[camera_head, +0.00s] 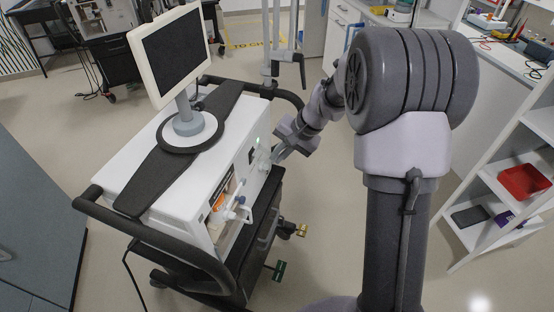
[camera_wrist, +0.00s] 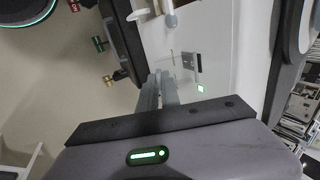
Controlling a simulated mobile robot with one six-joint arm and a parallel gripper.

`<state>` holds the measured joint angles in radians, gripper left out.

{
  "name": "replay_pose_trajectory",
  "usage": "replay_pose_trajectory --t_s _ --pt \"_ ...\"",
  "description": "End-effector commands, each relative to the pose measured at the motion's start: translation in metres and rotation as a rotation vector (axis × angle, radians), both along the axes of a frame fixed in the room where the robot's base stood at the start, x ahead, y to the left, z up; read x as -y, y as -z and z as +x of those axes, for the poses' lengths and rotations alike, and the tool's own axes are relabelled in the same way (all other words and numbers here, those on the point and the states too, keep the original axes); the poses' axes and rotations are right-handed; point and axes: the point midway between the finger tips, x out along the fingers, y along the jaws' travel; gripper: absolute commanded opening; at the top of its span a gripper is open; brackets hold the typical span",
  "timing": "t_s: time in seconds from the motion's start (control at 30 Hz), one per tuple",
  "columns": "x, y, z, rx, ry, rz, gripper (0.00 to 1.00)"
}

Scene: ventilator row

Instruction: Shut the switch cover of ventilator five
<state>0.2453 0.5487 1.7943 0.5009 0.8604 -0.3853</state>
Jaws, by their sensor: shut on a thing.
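The ventilator (camera_head: 150,165) is a white unit on a dark cart, with a monitor on top; I can read no number on it. My gripper (camera_head: 278,155) is at the right end of its front panel, close to a small green light. In the wrist view, the fingers of my gripper (camera_wrist: 158,75) are close together beside the white panel (camera_wrist: 215,40). A small grey switch plate (camera_wrist: 192,62) is on that panel, just right of the fingertips, above a lit green square. The switch cover is hard to make out; what is between the fingertips appears to be its edge.
White tube ports (camera_head: 238,212) stick out from the left part of the front panel. The cart's black handle rail (camera_head: 150,232) runs along the near side. A white shelf with a red bin (camera_head: 524,181) stands at the right. Open floor lies between.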

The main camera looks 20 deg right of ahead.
Motion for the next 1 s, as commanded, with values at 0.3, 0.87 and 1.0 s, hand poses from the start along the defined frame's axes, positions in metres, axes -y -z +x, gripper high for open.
replay_pose_trajectory --t_s 0.3,0.87,1.0 --pt "0.000 0.023 -0.001 0.164 0.006 0.244 0.00" --pt "-0.015 0.054 0.009 0.461 0.000 0.659 0.00" --pt "-0.019 0.058 0.012 0.517 0.000 0.738 0.00"
